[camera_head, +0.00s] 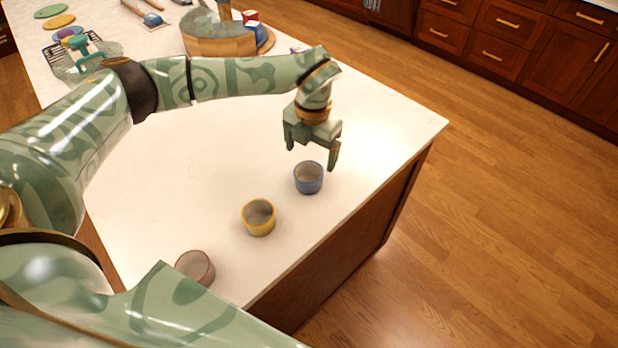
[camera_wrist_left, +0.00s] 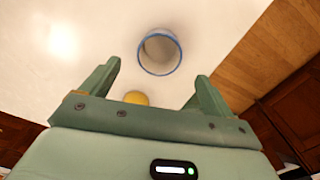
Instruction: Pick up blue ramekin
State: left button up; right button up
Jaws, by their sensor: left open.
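The blue ramekin (camera_head: 308,178) stands upright and empty on the white counter, near its right edge. My left gripper (camera_head: 312,158) is open and points down just above and behind it, with nothing between its fingers. In the left wrist view the blue ramekin (camera_wrist_left: 160,52) shows its blue rim and pale inside, beyond the two spread fingertips (camera_wrist_left: 157,72) and roughly centred between them. I see no contact between fingers and ramekin. My right gripper is not in view.
A yellow ramekin (camera_head: 258,217) and a reddish ramekin (camera_head: 195,268) stand nearer on the counter (camera_head: 190,190). The counter's right edge drops to the wooden floor. A wooden-sided container (camera_head: 218,40) and other items crowd the far end.

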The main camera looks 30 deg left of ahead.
aim_at(308, 174)
pick_arm(q)
jog(key=f, duration=0.8)
jog(key=shift+s+a+f+b, duration=0.1)
jog(key=shift+a+b, duration=0.1)
jog(key=shift+b, duration=0.2)
jog(key=c, duration=1.1)
